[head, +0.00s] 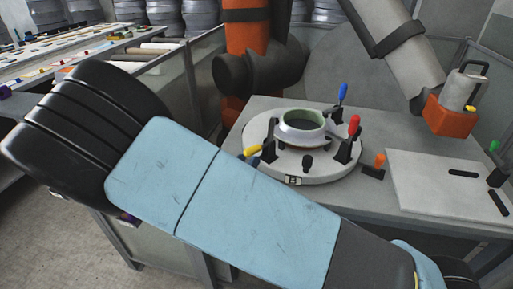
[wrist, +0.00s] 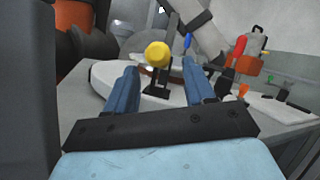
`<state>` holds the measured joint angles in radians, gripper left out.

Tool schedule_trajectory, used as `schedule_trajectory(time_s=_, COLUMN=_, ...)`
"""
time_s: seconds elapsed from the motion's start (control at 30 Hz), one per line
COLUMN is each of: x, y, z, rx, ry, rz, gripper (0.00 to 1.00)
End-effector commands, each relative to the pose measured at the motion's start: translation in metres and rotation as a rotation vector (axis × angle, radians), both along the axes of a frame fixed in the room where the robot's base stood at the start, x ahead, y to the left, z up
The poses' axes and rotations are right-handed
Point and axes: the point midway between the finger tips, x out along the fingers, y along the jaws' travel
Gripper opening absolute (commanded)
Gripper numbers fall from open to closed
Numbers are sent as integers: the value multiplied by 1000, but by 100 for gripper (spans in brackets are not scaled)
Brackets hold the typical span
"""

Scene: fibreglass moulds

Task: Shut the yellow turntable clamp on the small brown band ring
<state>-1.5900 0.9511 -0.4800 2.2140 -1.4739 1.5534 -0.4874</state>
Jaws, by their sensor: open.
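The yellow clamp's handle (head: 252,151) sticks out at the left edge of the round white turntable (head: 325,172), lower than the upright blue and red handles. In the wrist view the yellow knob (wrist: 157,54) faces me nearly end-on, above the clamp's black body (wrist: 159,84). My gripper (wrist: 159,68) is open, its two blue fingers either side of the knob with gaps. In the head view my arm hides most of my gripper.
A blue-handled clamp (head: 342,94) and a red-handled clamp (head: 353,127) stand on the turntable's far and right sides. An orange-knobbed clamp (head: 376,165) stands on the bench beside it. A pale board (head: 440,190) lies right. An orange robot column (head: 246,45) rises behind.

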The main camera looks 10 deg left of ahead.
Motion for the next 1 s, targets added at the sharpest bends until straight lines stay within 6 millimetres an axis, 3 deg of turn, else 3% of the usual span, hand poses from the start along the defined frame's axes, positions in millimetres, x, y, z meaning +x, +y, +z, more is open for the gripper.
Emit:
schedule_trajectory(time_s=0.2, x=32, y=-13, z=13, rx=0, ry=-1, rz=-3, gripper=54)
schedule_trajectory(time_s=0.4, x=49, y=-20, z=20, rx=0, ry=0, rz=0, gripper=54)
schedule_trajectory(time_s=0.8, x=55, y=-22, z=23, rx=0, ry=1, rz=0, gripper=54)
schedule_trajectory(time_s=1.0, x=55, y=-22, z=23, rx=0, ry=1, rz=0, gripper=36)
